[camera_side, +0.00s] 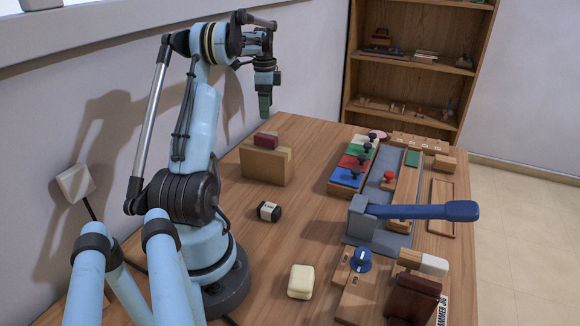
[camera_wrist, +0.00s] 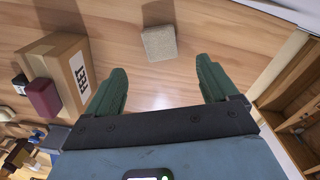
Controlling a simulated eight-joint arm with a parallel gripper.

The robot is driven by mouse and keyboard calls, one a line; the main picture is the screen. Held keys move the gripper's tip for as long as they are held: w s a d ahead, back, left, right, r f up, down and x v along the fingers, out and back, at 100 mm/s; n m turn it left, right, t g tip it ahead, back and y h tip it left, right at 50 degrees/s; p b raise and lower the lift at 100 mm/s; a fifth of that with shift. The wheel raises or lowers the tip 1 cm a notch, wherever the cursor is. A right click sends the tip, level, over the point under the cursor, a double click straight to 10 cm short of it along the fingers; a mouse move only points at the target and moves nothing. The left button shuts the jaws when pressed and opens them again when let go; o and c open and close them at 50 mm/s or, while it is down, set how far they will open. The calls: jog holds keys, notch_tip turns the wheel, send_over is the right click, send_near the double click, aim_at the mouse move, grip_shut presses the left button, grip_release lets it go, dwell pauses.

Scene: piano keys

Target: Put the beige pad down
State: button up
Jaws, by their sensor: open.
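The beige pad (camera_wrist: 160,42) is a small, rough-looking block in the wrist view. It appears to lie on the wooden table, ahead of and between my fingertips, with a gap on both sides. I cannot pick it out in the side view. My gripper (camera_wrist: 161,78) has two green fingers spread wide and nothing between them. In the side view my gripper (camera_side: 265,105) points down over the far left end of the table, beyond the cardboard-coloured box (camera_side: 266,163).
A dark red block (camera_side: 266,140) sits on the box. A cream block (camera_side: 300,281) and a black-and-white block (camera_side: 269,211) stand nearer. Coloured keys (camera_side: 357,161), a blue-handled lever (camera_side: 420,211) and a blue knob (camera_side: 360,259) fill the right side. A shelf (camera_side: 410,80) stands behind.

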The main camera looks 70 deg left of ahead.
jog(key=w+d+r+n+t+y, duration=0.1)
jog(key=w+d+r, duration=0.2)
jog(key=d, duration=0.4)
jog(key=w+d+r+t, duration=0.15)
jog(key=w+d, duration=0.25)
jog(key=d, duration=0.4)
jog(key=w+d+r+n+y, duration=0.1)
jog(key=w+d+r, duration=0.25)
jog(key=d, duration=0.35)
jog(key=s+d+f+n+t, duration=0.1)
jog(key=s+d, duration=0.1)
jog(key=d, duration=0.6)
jog(key=s+d+f+t+h, duration=0.1)
jog(key=s+d+f+t, duration=0.1)
jog(key=d, duration=0.6)
jog(key=s+d+f+n+t+h, duration=0.1)
jog(key=s+d+f, duration=0.1)
jog(key=d, duration=0.6)
jog(key=shift+s+n+t, duration=0.3)
jog(key=shift+s+t, duration=0.05)
jog(key=shift+s, duration=0.15)
